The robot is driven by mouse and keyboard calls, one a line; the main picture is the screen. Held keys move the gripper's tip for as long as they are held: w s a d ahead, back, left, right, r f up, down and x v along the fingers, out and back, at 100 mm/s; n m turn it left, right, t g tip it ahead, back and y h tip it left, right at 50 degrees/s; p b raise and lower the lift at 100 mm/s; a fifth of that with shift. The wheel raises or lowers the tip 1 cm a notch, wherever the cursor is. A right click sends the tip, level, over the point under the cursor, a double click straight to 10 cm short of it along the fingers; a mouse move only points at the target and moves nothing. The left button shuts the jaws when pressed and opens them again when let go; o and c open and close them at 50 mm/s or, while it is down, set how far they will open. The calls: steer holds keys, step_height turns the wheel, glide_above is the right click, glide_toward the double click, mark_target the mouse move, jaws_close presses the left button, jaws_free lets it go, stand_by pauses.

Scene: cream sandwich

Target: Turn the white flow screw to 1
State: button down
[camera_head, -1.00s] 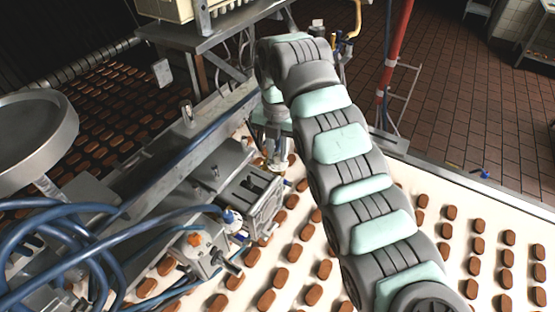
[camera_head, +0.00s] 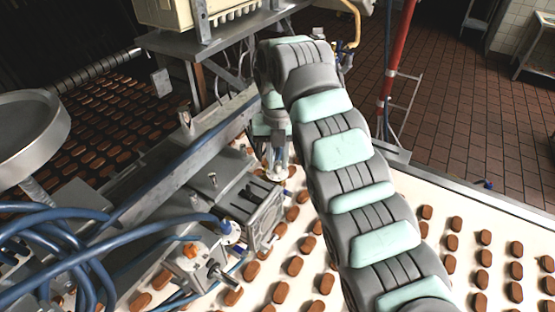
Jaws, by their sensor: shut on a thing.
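My gripper (camera_head: 277,168) points down at the far end of the grey metal depositor block (camera_head: 258,208), above the white belt. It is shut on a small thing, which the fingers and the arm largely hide. From its place this looks like the white flow screw, but I cannot make out its shape, its marks or its setting. My grey and pale green arm runs from the lower right up to the top middle and bends down to the gripper.
Blue hoses (camera_head: 70,238) loop at the lower left near a fitting with an orange part (camera_head: 190,250). A round metal pan (camera_head: 30,140) stands at left. Brown biscuits (camera_head: 295,266) lie in rows on the white belt (camera_head: 395,185). A red pole (camera_head: 393,60) stands behind the arm.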

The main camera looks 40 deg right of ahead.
mark_target(277, 163)
steer(key=c, duration=1.3)
jaws_free()
steer(key=shift+o, duration=0.2)
steer(key=shift+r, duration=0.15)
step_height(277, 163, up, 11)
steer(key=p, duration=0.6)
steer(key=shift+f, duration=0.2)
